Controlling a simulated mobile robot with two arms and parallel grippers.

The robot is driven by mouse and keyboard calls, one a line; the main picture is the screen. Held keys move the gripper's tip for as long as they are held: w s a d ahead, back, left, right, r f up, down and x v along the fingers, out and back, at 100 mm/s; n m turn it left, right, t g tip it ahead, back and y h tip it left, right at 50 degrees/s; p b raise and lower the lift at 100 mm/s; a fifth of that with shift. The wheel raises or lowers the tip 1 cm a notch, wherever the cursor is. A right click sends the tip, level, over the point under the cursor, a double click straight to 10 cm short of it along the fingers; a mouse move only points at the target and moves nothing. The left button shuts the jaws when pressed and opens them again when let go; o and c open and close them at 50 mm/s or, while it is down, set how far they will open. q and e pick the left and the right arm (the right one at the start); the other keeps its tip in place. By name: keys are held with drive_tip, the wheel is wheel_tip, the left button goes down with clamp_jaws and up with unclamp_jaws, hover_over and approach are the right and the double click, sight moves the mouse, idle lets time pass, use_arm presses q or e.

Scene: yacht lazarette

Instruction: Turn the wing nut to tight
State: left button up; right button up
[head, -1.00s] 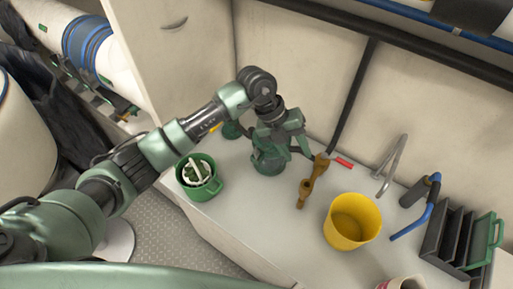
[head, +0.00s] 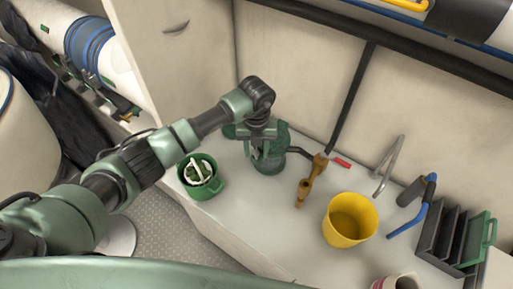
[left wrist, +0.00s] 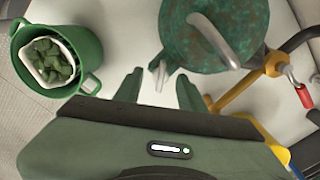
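A green-bronze, mottled strainer (head: 271,163) stands on the pale counter, partly hidden by my left gripper (head: 260,148) in the head view. In the left wrist view the strainer (left wrist: 225,25) fills the top, with a curved grey metal bar (left wrist: 214,40) over it. A small pale metal piece, apparently the wing nut (left wrist: 160,72), shows at the strainer's near side. My left gripper (left wrist: 159,88) is open, its two green fingers apart, with this piece ahead of and between the tips. I cannot tell contact or how tight the nut is. My right gripper is not in view.
A green mug-like pot (head: 202,186) stands left of the strainer. A brass valve with pipe (head: 311,181) and red handle (head: 342,162) is to its right. A yellow bucket (head: 349,220), blue-handled tool (head: 413,210) and dark rack (head: 446,232) stand farther right on the counter (head: 265,224).

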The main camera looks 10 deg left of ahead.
use_arm(q)
clamp_jaws()
drive_tip(key=shift+f+m+b, duration=0.1)
drive_tip(key=shift+m+b, duration=0.4)
drive_tip(key=shift+b, duration=0.05)
drive_tip(key=shift+w+f+m+b, duration=0.1)
drive_tip(key=shift+m+b, duration=0.9)
drive_tip(key=shift+b, duration=0.05)
drive_tip(key=m+b, duration=0.9)
drive_tip(key=b, duration=0.1)
drive_tip(key=shift+a+m, duration=0.2)
drive_tip(key=shift+m, duration=0.2)
drive_tip(key=shift+w+r+m+b, duration=0.1)
drive_tip(key=shift+r+m+b, duration=0.1)
drive_tip(key=shift+m+b, duration=1.1)
